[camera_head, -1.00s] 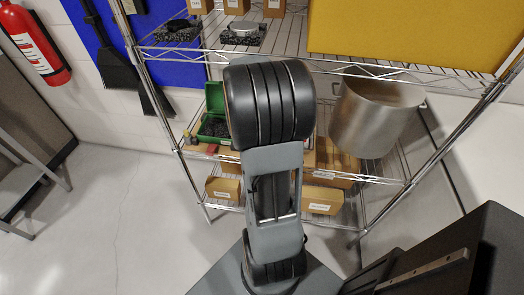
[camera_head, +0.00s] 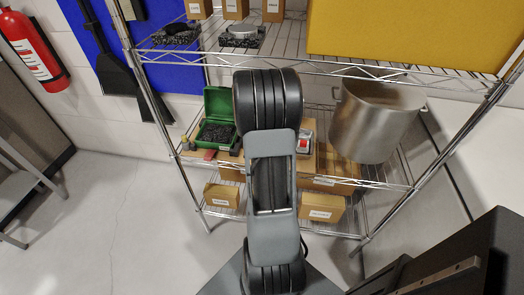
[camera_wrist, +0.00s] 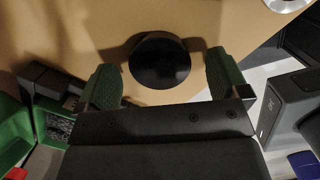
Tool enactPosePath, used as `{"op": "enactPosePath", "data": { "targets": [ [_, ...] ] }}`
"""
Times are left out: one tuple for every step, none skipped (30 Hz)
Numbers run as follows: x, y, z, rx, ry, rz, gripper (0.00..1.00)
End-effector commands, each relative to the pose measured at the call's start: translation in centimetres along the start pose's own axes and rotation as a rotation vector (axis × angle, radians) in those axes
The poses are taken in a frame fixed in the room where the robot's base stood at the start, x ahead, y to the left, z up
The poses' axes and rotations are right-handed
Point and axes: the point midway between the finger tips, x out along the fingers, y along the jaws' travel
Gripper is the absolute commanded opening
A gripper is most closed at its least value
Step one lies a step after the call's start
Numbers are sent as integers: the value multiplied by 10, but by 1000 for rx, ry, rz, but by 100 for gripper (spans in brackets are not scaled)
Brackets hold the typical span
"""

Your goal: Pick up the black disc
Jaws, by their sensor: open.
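The black disc (camera_wrist: 160,60) is round and dark and lies on a tan, cardboard-like surface (camera_wrist: 75,28) in the wrist view. My gripper (camera_wrist: 164,76) is open, with one green padded finger to the left of the disc and one to the right. There is a gap between the disc and each finger. The disc's near edge comes close to the dark gripper body. In the head view my arm blocks the sight of the gripper, and I cannot make out the disc there.
A green open case (camera_head: 218,115) with dark contents sits left of my arm on the wire rack's middle shelf. A large metal pot (camera_head: 372,120) stands to the right. Small cardboard boxes (camera_head: 321,208) sit below. The upper shelf (camera_head: 285,45) spans above.

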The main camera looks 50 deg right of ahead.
Motion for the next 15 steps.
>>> {"op": "enactPosePath", "data": {
  "targets": [
    [3, 0, 0, 0, 1, -1, 93],
    [3, 0, 0, 0, 1, -1, 93],
    [4, 0, 0, 0, 1, -1, 93],
    [4, 0, 0, 0, 1, -1, 93],
    [4, 0, 0, 0, 0, -1, 93],
    [4, 0, 0, 1, 0, -1, 93],
    [4, 0, 0, 1, 0, -1, 93],
    [4, 0, 0, 1, 0, -1, 93],
    [3, 0, 0, 1, 0, 0, 92],
    [3, 0, 0, 1, 0, 0, 89],
    [3, 0, 0, 1, 0, 0, 86],
    [3, 0, 0, 1, 0, 0, 83],
    [3, 0, 0, 1, 0, 0, 80],
    [3, 0, 0, 1, 0, 0, 77],
    [3, 0, 0, 1, 0, 0, 73]
  ]
}}
